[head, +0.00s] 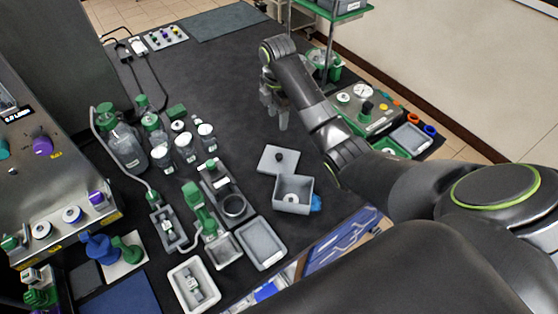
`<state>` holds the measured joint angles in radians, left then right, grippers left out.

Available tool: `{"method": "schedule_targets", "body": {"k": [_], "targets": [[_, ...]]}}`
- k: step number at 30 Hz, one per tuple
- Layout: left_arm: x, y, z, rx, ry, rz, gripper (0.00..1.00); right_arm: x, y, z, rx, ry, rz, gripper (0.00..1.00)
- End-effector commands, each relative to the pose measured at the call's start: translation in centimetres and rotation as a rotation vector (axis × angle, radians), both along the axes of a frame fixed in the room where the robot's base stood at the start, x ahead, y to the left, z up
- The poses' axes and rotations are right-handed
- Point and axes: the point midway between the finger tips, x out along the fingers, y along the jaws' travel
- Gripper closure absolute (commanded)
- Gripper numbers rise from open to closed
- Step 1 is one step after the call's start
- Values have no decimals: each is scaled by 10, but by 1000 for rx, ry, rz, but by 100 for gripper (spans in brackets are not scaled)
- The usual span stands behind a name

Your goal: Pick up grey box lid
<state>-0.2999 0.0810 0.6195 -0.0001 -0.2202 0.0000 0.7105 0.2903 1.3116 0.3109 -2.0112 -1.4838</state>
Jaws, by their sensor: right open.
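My left gripper does not show.
Glass bottles with green caps (128,148) and jars stand left of the lid. A grey tray (262,243) lies nearer. A device with a white dial (362,92) stands at right. The bench's far middle is clear.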

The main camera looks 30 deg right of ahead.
Motion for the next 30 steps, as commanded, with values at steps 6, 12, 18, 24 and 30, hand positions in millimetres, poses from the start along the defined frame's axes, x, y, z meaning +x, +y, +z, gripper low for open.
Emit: {"method": "schedule_targets", "body": {"k": [6,12,18,24,30], "targets": [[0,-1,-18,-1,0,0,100,0,0,-19,0,0,0,52],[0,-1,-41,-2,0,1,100,0,0,-41,0,-1,-1,52],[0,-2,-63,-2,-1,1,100,0,0,-63,0,-1,-2,52],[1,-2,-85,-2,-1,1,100,0,0,-85,0,-1,-2,52],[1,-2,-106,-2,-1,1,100,0,0,-106,0,-1,-2,52]]}}
